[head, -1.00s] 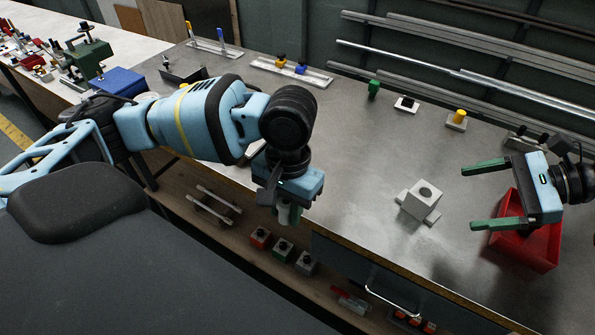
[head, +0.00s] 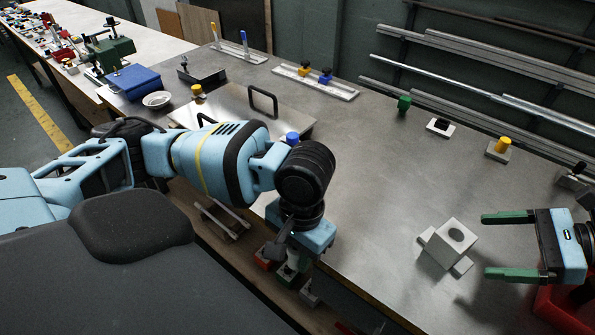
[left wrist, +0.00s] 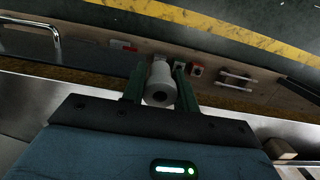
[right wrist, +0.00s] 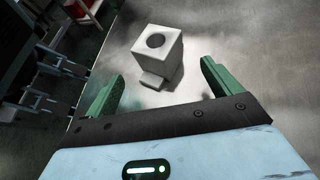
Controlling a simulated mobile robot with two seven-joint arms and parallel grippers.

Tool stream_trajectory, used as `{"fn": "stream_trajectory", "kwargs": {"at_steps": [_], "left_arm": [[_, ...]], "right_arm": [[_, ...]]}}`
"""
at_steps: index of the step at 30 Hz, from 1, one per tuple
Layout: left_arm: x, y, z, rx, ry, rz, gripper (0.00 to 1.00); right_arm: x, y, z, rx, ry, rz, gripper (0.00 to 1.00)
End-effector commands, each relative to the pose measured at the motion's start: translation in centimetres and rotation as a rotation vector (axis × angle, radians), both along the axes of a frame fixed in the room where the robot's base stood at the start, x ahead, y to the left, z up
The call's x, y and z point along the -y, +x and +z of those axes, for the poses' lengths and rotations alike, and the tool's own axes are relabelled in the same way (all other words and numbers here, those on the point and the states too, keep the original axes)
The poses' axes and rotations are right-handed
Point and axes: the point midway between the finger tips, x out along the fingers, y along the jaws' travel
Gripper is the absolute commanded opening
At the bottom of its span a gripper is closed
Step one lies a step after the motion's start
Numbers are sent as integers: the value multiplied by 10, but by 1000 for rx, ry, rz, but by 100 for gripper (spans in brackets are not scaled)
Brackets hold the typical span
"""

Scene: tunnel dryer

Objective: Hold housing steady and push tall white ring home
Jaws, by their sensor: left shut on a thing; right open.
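The housing (head: 452,250) is a pale grey block with a round hole in its top and low feet. It stands on the steel bench, and also shows in the right wrist view (right wrist: 160,45). My right gripper (head: 487,245) is open and empty, with its green fingers pointing toward the housing from the right, apart from it. My left gripper (left wrist: 160,72) is shut on the tall white ring (left wrist: 161,88), a pale hollow cylinder. In the head view the left gripper hangs by the bench's front edge, away from the housing, and mostly hides the ring.
A red bin (head: 556,312) is beneath my right gripper. A flat plate with a black handle (head: 263,98) and a blue-topped piece (head: 292,138) are behind my left arm. A green piece (head: 404,103) and a yellow-topped piece (head: 499,149) stand farther back.

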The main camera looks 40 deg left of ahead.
Motion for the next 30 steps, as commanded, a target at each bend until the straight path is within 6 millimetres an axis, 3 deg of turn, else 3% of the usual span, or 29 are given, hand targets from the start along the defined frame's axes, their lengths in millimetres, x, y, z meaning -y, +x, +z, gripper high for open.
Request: {"fn": "stream_trajectory", "kwargs": {"at_steps": [7, 15, 30], "left_arm": [[0, -3, -20, -22, 0, 0, 4], [0, 0, 1, 1, 0, 0, 4], [0, 1, 4, 4, 0, 0, 4]], "right_arm": [[-28, -9, -19, -3, 0, 2, 90], [-52, -16, -27, 1, 1, 2, 90], [-60, -18, -34, 0, 0, 0, 90]]}}
